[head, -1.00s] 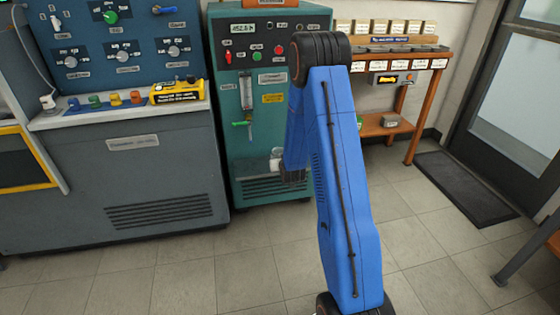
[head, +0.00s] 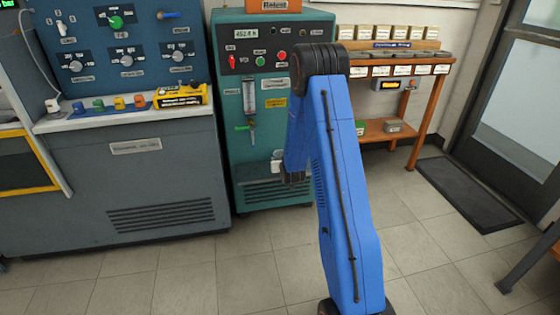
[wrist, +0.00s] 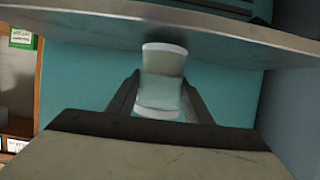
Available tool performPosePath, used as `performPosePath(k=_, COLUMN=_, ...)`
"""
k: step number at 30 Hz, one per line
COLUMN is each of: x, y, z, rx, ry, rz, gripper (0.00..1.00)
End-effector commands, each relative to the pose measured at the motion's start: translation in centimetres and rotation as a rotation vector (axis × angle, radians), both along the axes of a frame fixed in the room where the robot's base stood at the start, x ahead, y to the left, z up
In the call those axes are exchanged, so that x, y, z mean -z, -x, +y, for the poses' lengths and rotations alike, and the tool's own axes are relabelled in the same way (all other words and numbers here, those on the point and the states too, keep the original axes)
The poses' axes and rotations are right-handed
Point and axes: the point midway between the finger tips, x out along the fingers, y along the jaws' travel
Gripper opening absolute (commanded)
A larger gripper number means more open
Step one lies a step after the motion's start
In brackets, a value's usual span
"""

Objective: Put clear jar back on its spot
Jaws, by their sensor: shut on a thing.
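The clear jar (wrist: 162,80), a small see-through container with white ends, is between the two fingers of my gripper (wrist: 157,98) in the wrist view. My gripper is shut on it. In the head view the jar (head: 277,160) shows as a small pale patch in front of the teal cabinet (head: 240,175). My blue arm hides part of the cabinet there, and most of my gripper is hidden too. I cannot make out the jar's spot.
A grey slab edge (wrist: 90,22) runs above the jar in the wrist view. A grey-blue console (head: 160,185) stands left of the teal cabinet. A wooden shelf unit (head: 425,105) with labelled bins stands right. A dark floor mat (head: 465,192) lies by the door. The foreground floor is mostly clear.

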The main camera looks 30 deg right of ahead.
Motion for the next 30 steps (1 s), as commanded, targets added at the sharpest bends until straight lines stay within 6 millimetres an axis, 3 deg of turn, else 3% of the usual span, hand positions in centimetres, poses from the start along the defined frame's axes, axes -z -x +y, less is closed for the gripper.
performPosePath(k=28, x=0.74, y=-0.01, z=0.0, rx=0.0, ry=0.0, rz=-0.001, gripper=0.19)
performPosePath(k=29, x=0.75, y=0.0, z=0.0, rx=0.0, ry=0.0, rz=-0.001, gripper=0.48)
performPosePath(k=30, x=0.73, y=-0.01, z=-0.01, rx=0.0, ry=0.0, rz=-0.001, gripper=0.58)
